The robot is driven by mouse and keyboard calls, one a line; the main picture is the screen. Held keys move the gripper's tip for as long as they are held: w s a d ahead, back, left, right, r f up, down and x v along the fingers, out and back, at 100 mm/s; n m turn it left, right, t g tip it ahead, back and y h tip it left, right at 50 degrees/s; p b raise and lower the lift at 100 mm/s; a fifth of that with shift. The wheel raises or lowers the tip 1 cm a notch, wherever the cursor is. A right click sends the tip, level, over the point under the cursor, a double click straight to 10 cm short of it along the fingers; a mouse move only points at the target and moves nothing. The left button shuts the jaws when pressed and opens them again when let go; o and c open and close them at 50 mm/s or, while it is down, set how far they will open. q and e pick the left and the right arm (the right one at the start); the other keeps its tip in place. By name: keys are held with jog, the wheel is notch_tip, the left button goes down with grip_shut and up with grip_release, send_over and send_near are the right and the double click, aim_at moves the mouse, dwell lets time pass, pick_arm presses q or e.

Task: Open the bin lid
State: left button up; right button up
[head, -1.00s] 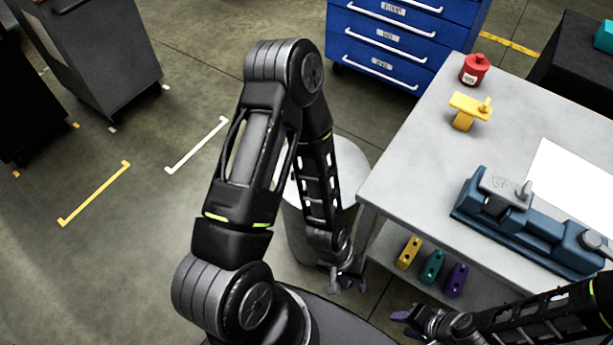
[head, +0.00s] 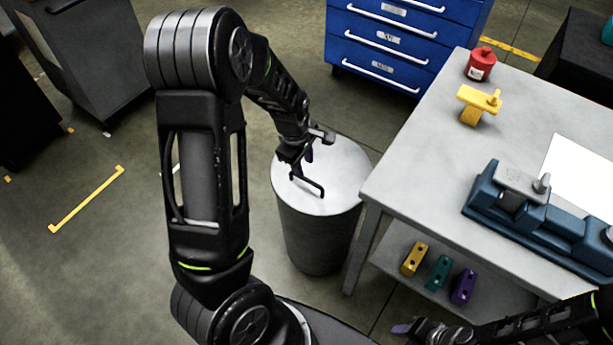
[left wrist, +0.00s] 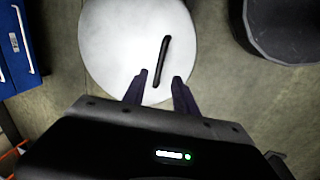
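The bin (head: 318,235) is a dark grey cylinder standing on the floor left of the workbench. Its round, pale lid (head: 345,175) lies on top, shut, and fills much of the left wrist view (left wrist: 110,45). A black bar handle (head: 308,184) runs across the lid and also shows in the left wrist view (left wrist: 162,58). My left gripper (head: 308,154) hangs over the lid near the handle. In the left wrist view its fingers are spread, with the handle's near end between the fingertips; contact is not clear. My right gripper (head: 408,329) is low at the bottom, away from the bin.
The workbench (head: 420,160) stands close right of the bin, with a blue fixture (head: 540,215), a yellow part (head: 478,103) and a red container (head: 481,65). Its lower shelf holds yellow, teal and purple blocks. A blue drawer cabinet (head: 385,45) stands behind.

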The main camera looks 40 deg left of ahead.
aim_at(307, 179)
pick_arm(q)
jog(key=f, duration=0.2)
jog(key=w+f, duration=0.1)
jog(key=f, duration=0.4)
jog(key=shift+w+f+b, duration=0.25)
jog(key=shift+f+b, duration=0.1)
jog(key=shift+b, duration=0.05)
jog(key=shift+c, duration=0.3)
grip_shut()
dwell(0.8)
